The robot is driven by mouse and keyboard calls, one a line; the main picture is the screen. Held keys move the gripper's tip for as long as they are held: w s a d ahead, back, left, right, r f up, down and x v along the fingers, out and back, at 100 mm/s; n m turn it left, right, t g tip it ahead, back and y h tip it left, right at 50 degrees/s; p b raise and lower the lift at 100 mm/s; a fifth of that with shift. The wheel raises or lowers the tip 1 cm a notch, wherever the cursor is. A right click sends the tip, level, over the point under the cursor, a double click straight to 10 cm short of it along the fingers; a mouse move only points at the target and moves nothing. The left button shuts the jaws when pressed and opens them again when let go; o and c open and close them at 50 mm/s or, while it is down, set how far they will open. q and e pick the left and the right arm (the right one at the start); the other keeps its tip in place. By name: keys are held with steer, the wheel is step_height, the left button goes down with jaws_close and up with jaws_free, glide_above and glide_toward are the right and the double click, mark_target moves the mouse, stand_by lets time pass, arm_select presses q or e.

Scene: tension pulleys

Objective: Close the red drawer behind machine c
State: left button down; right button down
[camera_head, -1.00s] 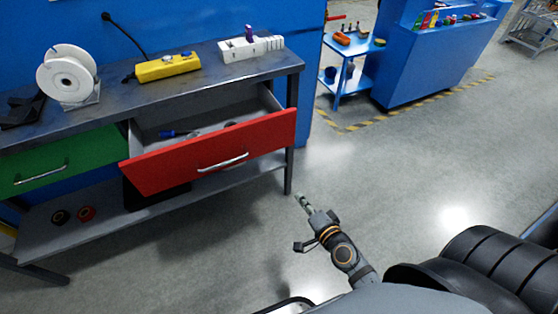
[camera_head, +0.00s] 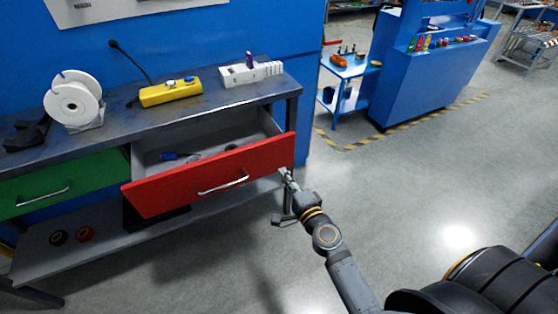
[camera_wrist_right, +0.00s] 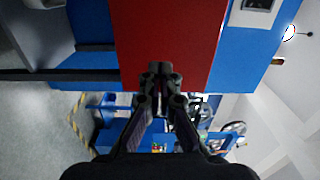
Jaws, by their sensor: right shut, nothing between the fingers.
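The red drawer (camera_head: 165,190) is pulled out of the dark workbench, and its inside shows above the front panel. It has a silver handle (camera_head: 223,182). My right gripper (camera_head: 284,173) is shut and empty, its tip close to the right end of the drawer front. In the right wrist view the red front (camera_wrist_right: 165,35) lies straight ahead of the shut fingers (camera_wrist_right: 160,70); I cannot tell if they touch it. My left gripper is not in view.
The green drawer (camera_head: 40,190) beside it is shut. On the bench stand a white spool (camera_head: 72,105), a yellow control box (camera_head: 170,93) and a white holder (camera_head: 250,74). A bench leg stands near my right gripper.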

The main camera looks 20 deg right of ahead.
mark_target(274, 160)
steer(key=w, duration=0.3)
steer(key=shift+w+a, duration=0.15)
steer(key=shift+w, duration=0.25)
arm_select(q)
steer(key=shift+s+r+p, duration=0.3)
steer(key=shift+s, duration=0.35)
arm_select(e)
steer(key=shift+w, duration=0.25)
